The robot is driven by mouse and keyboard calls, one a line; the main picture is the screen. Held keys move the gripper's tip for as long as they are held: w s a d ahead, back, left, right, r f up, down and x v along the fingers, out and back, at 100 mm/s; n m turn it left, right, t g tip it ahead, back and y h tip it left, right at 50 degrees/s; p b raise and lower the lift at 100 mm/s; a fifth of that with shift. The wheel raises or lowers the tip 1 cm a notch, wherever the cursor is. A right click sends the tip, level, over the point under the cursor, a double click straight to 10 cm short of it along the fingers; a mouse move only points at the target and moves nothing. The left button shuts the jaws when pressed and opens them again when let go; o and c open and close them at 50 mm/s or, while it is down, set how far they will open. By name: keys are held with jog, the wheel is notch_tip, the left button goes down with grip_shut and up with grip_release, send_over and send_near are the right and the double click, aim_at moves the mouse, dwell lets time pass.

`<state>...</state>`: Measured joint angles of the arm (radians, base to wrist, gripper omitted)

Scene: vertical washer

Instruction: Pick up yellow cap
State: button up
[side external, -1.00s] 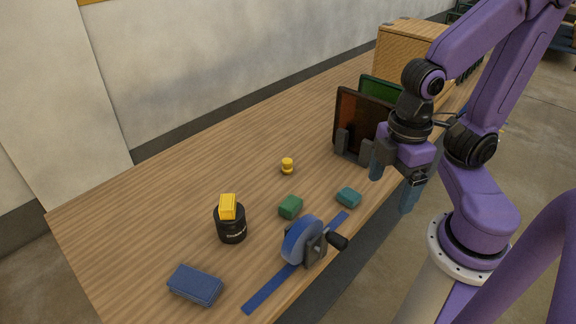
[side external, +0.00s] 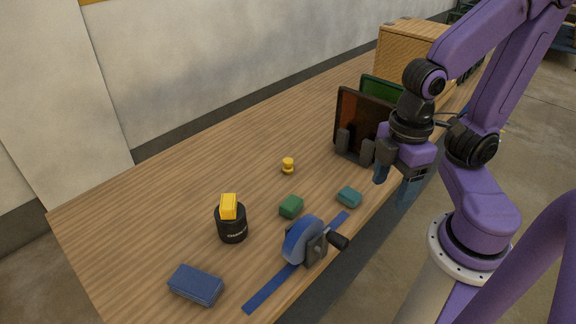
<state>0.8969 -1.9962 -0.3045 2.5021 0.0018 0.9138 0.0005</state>
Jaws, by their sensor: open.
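A small yellow cap-like piece (side external: 288,166), narrow at its waist, stands alone on the wooden table in the middle of the side view. A yellow block (side external: 229,206) rests on top of a black cylinder (side external: 231,228) further left; I cannot tell for sure which of the two is the cap. My gripper (side external: 392,193) points down with its blue fingers apart and nothing between them. It hangs near the table's front edge, to the right of the small yellow piece and well away from it.
A rack with dark panels (side external: 362,122) stands just behind my gripper. A green block (side external: 291,206), a teal block (side external: 349,197), a blue wheel with a crank (side external: 303,242) on a blue strip and a blue box (side external: 196,284) lie nearer. A wooden box (side external: 408,48) stands at the back.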

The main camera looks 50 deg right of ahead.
jog(key=w+a+n+h, duration=0.1)
jog(key=w+a+h, duration=0.35)
jog(key=w, duration=0.85)
jog(key=w+a+f+n+h, duration=0.2)
jog(key=w+f+h, duration=0.15)
jog(key=w, duration=0.75)
jog(key=n+g+h, duration=0.1)
jog(key=h, duration=0.5)
send_near(285, 162)
jog(key=x, duration=0.7)
jog(key=shift+s+d+r, duration=0.3)
jog(key=shift+d, duration=0.15)
jog(key=shift+w+f+x, duration=0.15)
jog(key=shift+f+x, duration=0.05)
jog(key=shift+x, duration=1.1)
jog(key=shift+w+f+x, duration=0.1)
jog(key=shift+f+x, duration=0.15)
jog(key=shift+x, duration=1.1)
jog(key=shift+a, duration=0.15)
jog(key=c, duration=1.1)
